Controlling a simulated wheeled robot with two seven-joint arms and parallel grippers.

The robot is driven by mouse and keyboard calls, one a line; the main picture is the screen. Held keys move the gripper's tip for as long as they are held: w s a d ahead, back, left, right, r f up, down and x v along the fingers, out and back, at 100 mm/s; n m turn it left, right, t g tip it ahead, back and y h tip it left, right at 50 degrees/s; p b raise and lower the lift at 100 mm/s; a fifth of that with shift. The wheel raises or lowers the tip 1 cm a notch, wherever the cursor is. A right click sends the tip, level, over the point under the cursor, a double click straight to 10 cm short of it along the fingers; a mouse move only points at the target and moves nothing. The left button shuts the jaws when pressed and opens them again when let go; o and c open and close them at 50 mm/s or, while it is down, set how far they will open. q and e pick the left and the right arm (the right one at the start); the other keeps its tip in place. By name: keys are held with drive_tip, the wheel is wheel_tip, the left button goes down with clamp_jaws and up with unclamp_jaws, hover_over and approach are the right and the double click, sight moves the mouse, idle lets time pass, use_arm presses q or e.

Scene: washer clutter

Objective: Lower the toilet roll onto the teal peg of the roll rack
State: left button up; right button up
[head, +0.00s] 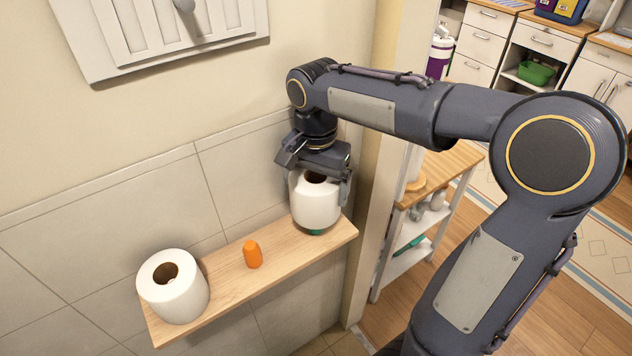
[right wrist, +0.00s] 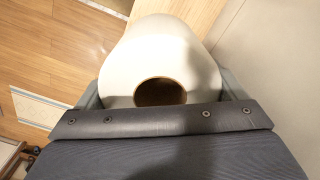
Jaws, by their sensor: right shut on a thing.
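My right gripper (head: 319,188) is shut on a white toilet roll (head: 317,206), with one finger on each side of it. The roll is upright over the right end of the wooden roll rack (head: 217,283). A small bit of the teal peg (head: 316,232) shows just under the roll's lower edge; the rest is hidden by the roll. I cannot tell whether the peg's top is inside the core. In the right wrist view the roll (right wrist: 160,55) sits between the fingers, its dark core opening facing the camera. My left gripper is not in view.
An orange peg (head: 252,254) stands bare in the middle of the rack. Another white roll (head: 173,290) stands at the rack's left end. A tiled wall (head: 95,215) runs behind the rack, and a wooden-topped shelf cart (head: 449,170) is to the right.

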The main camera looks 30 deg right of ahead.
drive_tip(key=shift+f, duration=0.3)
drive_tip(key=shift+f, duration=0.1)
drive_tip(key=shift+f+b, duration=0.8)
drive_tip(key=shift+f, duration=0.1)
drive_tip(key=shift+f, duration=0.2)
drive_tip(key=shift+f+b, duration=0.65)
drive_tip(key=shift+f, duration=0.2)
drive_tip(key=shift+f, duration=0.1)
drive_tip(key=shift+f+b, duration=0.4)
drive_tip(key=shift+f, duration=0.15)
